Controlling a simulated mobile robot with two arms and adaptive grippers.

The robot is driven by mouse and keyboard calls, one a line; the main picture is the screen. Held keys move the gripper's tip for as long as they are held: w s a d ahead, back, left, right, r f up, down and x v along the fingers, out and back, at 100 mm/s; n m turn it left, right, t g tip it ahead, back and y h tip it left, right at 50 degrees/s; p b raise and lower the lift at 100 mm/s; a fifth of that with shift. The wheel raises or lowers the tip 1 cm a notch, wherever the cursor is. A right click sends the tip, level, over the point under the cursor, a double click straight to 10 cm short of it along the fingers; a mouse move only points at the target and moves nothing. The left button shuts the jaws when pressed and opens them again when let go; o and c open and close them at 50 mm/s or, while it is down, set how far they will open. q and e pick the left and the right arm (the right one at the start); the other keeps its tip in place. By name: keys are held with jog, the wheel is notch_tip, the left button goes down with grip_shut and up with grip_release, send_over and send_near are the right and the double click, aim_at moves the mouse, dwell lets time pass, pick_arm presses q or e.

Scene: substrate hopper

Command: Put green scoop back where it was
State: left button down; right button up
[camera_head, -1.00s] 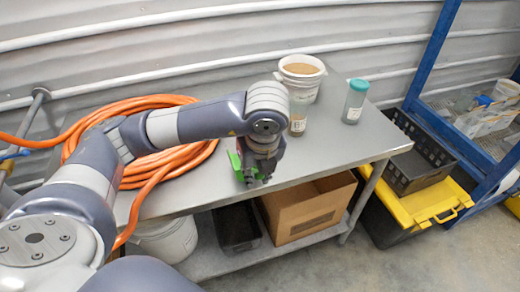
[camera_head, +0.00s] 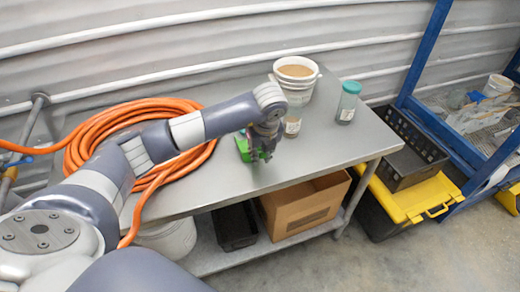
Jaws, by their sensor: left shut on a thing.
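The green scoop (camera_head: 242,148) is at my left gripper (camera_head: 262,152), over the middle of the grey metal table (camera_head: 320,160). The gripper points down and is shut on the scoop. The gripper and wrist hide part of the scoop, and I cannot tell whether it touches the tabletop. My right gripper is not in view.
A white bucket of brown material (camera_head: 297,78) stands behind the gripper. A small clear container (camera_head: 292,125) stands just right of the wrist, and a teal-lidded jar (camera_head: 348,102) farther right. A coiled orange hose (camera_head: 100,125) covers the table's left. The table's front right is clear.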

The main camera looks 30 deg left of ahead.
pick_arm(q)
jog(key=c, duration=1.5)
grip_release()
jog(key=shift+o, duration=0.2)
jog(key=shift+r, duration=0.1)
jog(key=shift+d+r, duration=0.15)
jog(key=shift+r, duration=0.2)
jog(key=b+v, duration=0.2)
jog(key=v, duration=0.7)
jog(key=shift+d+r, duration=0.15)
jog(key=shift+r, duration=0.25)
jog(key=shift+s+d+r, duration=0.1)
jog(key=shift+s+r, duration=0.15)
jog(key=shift+r, duration=0.35)
